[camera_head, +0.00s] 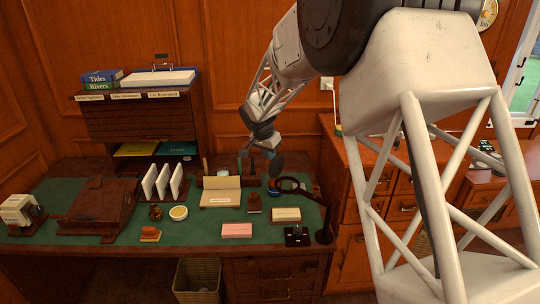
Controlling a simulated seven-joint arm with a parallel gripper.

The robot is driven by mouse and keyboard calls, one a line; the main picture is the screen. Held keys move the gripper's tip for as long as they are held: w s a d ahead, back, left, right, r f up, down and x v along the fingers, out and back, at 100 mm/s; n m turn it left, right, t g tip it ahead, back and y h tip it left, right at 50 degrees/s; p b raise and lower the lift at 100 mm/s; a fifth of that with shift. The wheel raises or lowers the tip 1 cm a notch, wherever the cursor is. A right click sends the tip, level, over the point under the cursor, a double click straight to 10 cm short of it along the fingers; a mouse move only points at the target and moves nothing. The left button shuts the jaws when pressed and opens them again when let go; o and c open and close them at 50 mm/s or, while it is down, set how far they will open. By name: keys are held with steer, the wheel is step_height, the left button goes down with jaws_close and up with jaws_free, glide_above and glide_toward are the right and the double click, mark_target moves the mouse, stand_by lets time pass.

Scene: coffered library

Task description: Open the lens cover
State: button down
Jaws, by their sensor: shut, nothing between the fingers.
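A dark magnifier ring (293,185) on a stand (324,222) is at the right end of the green desk top. A dark round disc (276,165), which looks like the lens cover, stands tilted up at the ring's back left edge. Whether it is hinged to the ring is too small to tell. My gripper (268,152) points down just above and left of the disc. It is shut and I see nothing held in it. I cannot tell whether it touches the disc. The fingertips are small and partly blend with the disc.
Near the magnifier are a cream card stand (221,197), a pink block (237,230), a cream block (286,214) and a small black item (297,236). A brown case (101,205) lies left. A drawer rack (138,118) stands behind.

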steer(key=d+v, duration=0.1)
steer(key=v, duration=1.2)
steer(key=shift+w+r, duration=0.15)
steer(key=shift+r, duration=0.2)
steer(key=shift+a, duration=0.1)
